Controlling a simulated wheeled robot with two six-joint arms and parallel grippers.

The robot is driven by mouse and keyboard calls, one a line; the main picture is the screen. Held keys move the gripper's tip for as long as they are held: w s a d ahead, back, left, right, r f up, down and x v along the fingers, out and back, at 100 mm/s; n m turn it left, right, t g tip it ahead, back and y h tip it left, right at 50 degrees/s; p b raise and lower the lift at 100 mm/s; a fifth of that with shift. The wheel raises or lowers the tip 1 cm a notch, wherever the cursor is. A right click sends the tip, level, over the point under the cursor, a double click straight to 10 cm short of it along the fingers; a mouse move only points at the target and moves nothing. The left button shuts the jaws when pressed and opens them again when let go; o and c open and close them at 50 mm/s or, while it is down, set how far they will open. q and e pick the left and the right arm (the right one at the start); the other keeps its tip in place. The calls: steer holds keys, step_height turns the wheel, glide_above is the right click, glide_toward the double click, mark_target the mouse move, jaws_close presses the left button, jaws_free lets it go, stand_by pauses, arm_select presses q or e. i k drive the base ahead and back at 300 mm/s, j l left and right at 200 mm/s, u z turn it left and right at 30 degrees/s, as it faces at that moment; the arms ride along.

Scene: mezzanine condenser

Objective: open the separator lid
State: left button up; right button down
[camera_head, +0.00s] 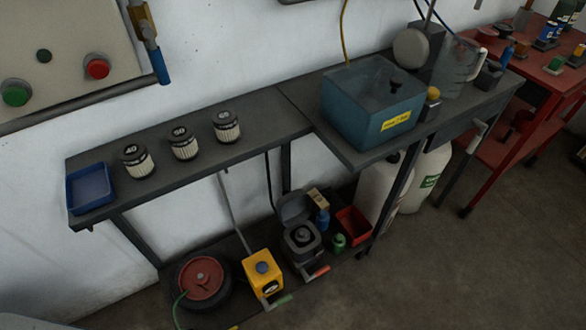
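A teal box with a yellow label (372,113), which looks like the separator, stands on the right part of the dark bench top. A see-through lid (365,80) appears to lie over its top, with a black knob (395,84) toward the right. The lid looks shut. The label's text is too small to read surely. Neither of my grippers shows in the head view.
Three numbered filter cartridges (184,143) and a blue tray (90,188) stand on the bench's left part. A clear jug (460,68) and a small yellow-topped item (432,97) stand right of the box. The lower shelf holds a yellow unit (263,275) and a grey open-lidded device (300,237). A red cart (550,85) is at right.

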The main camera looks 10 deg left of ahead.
mark_target(293, 208)
steer(key=k+j+z, duration=0.1)
steer(key=z, duration=0.3)
steer(key=k+z, duration=0.4)
steer(key=i, duration=0.1)
